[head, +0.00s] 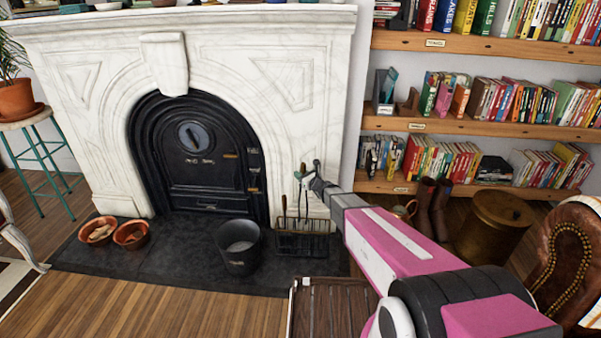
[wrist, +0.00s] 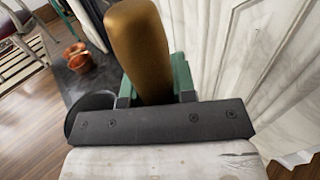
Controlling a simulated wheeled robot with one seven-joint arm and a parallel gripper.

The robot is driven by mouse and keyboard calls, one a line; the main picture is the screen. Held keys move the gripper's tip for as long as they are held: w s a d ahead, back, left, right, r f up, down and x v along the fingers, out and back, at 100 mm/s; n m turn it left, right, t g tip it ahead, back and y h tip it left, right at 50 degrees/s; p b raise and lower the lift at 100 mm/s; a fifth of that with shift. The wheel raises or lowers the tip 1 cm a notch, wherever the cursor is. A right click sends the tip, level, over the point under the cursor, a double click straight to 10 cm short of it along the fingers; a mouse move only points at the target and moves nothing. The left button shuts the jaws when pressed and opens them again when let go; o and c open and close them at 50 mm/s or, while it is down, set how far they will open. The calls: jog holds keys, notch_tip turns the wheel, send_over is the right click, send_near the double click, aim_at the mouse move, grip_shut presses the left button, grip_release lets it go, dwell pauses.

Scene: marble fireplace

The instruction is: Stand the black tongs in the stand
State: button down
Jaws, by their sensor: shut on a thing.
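My gripper (head: 303,177) is shut on a thick brown handle (wrist: 138,45), apparently that of the black tongs; its green fingers show on both sides in the wrist view. In the head view the gripper is above the stand (head: 302,245), a low black rack on the dark hearth in front of the fireplace's right side. Thin dark upright pieces show between the gripper and the stand. I cannot tell which belong to the tongs, nor whether their lower end is inside the stand or in front of it.
A black bucket (head: 239,248) stands left of the stand. Two terracotta bowls (head: 97,231) are farther left on the hearth (head: 165,262). The white marble surround (head: 290,130) rises close behind the gripper. A slatted wooden piece (head: 330,305) is in front; brown boots (head: 432,205) are at right.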

aim_at(301, 204)
jog(key=shift+f, duration=9.25)
jog(key=c, duration=0.8)
grip_release()
jog(key=shift+c, duration=0.2)
jog(key=v, duration=1.1)
jog(key=shift+a, duration=0.1)
